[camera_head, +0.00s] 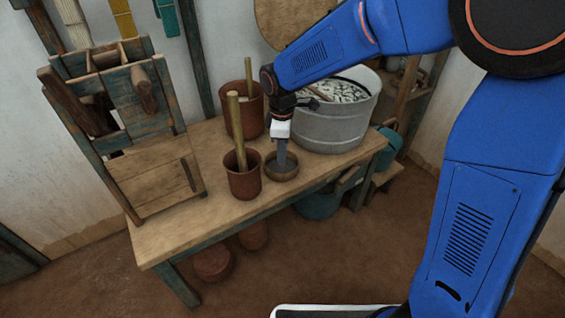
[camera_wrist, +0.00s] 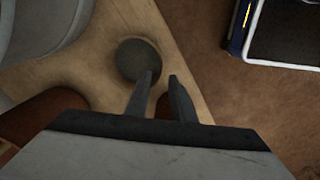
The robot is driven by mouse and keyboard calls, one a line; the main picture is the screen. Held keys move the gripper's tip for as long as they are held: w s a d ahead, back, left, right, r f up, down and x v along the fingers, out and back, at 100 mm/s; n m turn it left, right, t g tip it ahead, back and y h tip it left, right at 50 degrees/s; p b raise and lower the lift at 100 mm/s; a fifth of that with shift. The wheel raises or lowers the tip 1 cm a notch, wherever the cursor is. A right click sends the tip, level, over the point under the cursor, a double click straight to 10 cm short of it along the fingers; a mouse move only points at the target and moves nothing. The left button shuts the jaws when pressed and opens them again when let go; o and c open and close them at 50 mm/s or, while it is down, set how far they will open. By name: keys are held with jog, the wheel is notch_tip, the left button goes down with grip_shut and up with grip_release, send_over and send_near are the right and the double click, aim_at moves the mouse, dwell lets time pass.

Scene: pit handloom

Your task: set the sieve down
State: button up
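The sieve (camera_head: 283,172) is a small round brown-rimmed piece at the front edge of the wooden table, between the brown pot and the metal tub. It looks level and appears to rest on the tabletop. In the wrist view the sieve (camera_wrist: 136,58) shows a dark grey round face. My gripper (camera_head: 282,162) points down at it. In the wrist view my gripper (camera_wrist: 161,76) has a clear gap between its fingers. One fingertip overlaps the sieve's near edge and the other is just outside it. I see no firm grip on the rim.
The table (camera_head: 165,228) has free wood at its front left. A brown pot with a stick (camera_head: 245,182) stands close left of the sieve, another (camera_head: 240,120) behind. A large metal tub (camera_head: 335,128) stands behind right. A wooden frame (camera_head: 150,172) stands at the left.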

jog(key=s+d+r+m+t, duration=0.1)
jog(key=s+d+r+m, duration=0.4)
jog(key=d, duration=0.4)
jog(key=s+d+r+m+t, duration=0.1)
jog(key=s+d+r+m, duration=0.25)
jog(key=d+r, duration=0.5)
jog(key=s+d+f+m+t, duration=0.1)
jog(key=s+d+m+t, duration=0.1)
jog(key=s+d+m, duration=0.6)
jog(key=s+d, duration=0.5)
jog(key=s, duration=0.4)
jog(key=shift+s+d+f+m, duration=0.2)
jog(key=shift+f+m, duration=0.1)
jog(key=shift+m, duration=0.05)
